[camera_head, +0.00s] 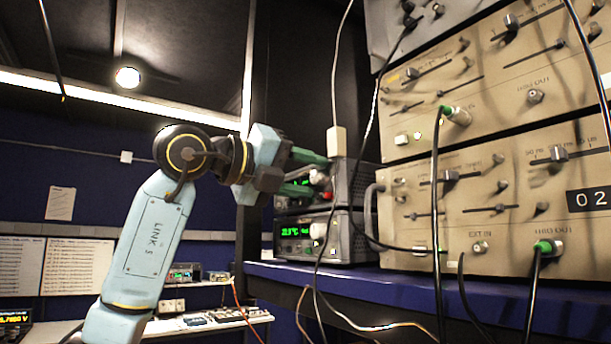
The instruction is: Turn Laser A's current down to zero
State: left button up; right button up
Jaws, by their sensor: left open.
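Two small dark instruments with green displays are stacked on the blue shelf, right of the picture's middle. The upper unit (346,190) is partly hidden behind my left gripper, and a whitish knob with some red by it shows at its front. The lower unit (345,245) has a lit temperature readout and a pale knob (318,230). I cannot read which one is Laser A. My left gripper (322,172) is open, its two green fingers pointing right at the upper unit's knob, one above and one below. I cannot tell whether they touch it. My right gripper is not in view.
Large beige panels (468,225) with sliders and connectors fill the right side. Black cables (436,200) hang before them, and thin wires cross near the small instruments. The blue shelf edge (400,287) runs below. A low bench (200,324) with electronics stands at the left back.

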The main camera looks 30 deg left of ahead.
pick_arm(q)
jog(key=b+v, duration=0.2)
jog(key=v, duration=1.1)
jog(key=shift+b, duration=0.4)
